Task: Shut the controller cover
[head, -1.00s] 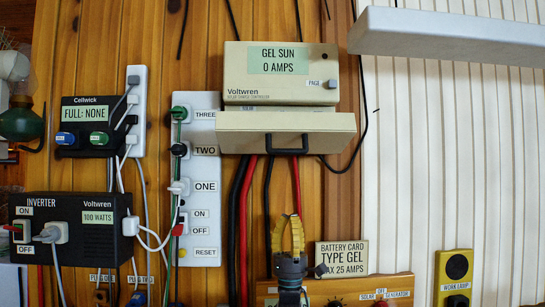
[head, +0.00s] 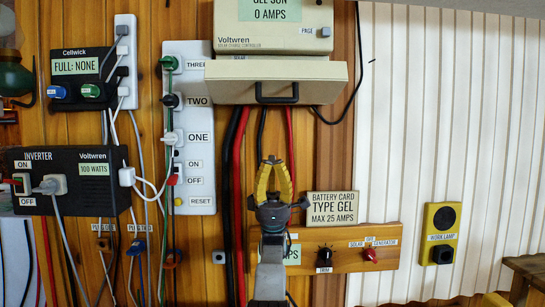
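The solar charge controller (head: 270,30) is a beige box on the wood wall, its top cut off by the picture edge. Its cover (head: 330,82) is a beige flap with a black handle (head: 277,98). The flap hangs open, sticking out towards me below the box and hiding what is behind it. My gripper (head: 274,163) points up below the handle, apart from it. Its yellow fingers are parted, with nothing between them.
Red and black cables (head: 238,180) run down behind my gripper. A wood panel (head: 345,265) with knobs and a battery card (head: 331,207) are close on the right.

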